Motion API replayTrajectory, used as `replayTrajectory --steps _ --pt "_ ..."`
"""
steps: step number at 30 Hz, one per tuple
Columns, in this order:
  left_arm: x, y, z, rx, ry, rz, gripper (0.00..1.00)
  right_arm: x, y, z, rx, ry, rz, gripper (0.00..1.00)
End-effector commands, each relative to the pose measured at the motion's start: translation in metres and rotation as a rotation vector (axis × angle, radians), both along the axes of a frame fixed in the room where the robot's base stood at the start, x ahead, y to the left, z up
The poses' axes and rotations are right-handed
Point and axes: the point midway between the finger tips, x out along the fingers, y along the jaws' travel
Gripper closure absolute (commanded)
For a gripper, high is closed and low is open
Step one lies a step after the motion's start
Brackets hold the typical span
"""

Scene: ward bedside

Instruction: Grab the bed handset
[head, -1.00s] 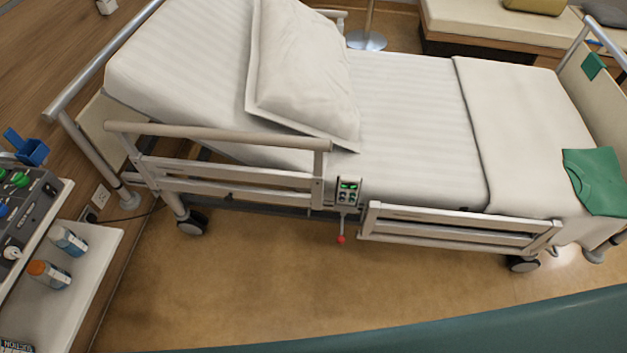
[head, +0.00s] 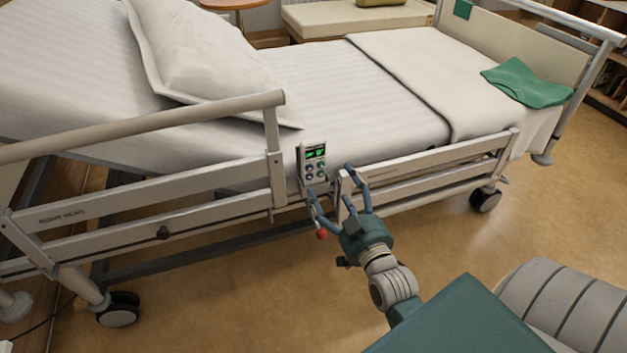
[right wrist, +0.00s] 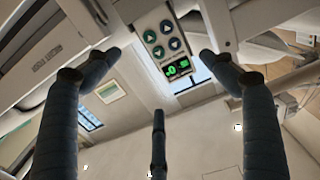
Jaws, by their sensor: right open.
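The bed handset (head: 314,163) is a small light-grey panel with a green lit display and several round buttons. It hangs upright at the bed's side, in the gap between the two side rails. My right gripper (head: 337,187) is open and empty just in front of it and slightly to its lower right in the head view. In the right wrist view the handset (right wrist: 167,45) shows between the spread fingers (right wrist: 160,60), beyond their tips, with no clear contact. A red knob (head: 322,234) hangs below the handset. My left gripper is not in view.
A green cloth (head: 525,82) lies on the bed's foot end. The floor (head: 230,300) in front is clear.

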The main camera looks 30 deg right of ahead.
Motion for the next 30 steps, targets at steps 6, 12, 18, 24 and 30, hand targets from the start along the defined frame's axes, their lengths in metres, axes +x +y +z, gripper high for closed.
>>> replayTrajectory --steps 6,12,18,24,30 --pt "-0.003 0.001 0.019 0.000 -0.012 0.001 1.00 0.035 -0.009 0.004 -0.002 -0.010 -0.001 0.18" --pt "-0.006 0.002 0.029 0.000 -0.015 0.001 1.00 0.051 -0.013 0.004 -0.001 -0.006 -0.001 0.18" --pt "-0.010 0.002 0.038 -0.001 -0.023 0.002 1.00 0.077 -0.017 0.006 -0.001 -0.009 -0.001 0.18" --pt "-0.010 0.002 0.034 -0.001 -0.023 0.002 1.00 0.099 -0.022 0.006 -0.002 -0.005 -0.001 0.18" --pt "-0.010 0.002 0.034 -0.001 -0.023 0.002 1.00 0.101 -0.023 0.007 -0.002 -0.005 0.000 0.18"
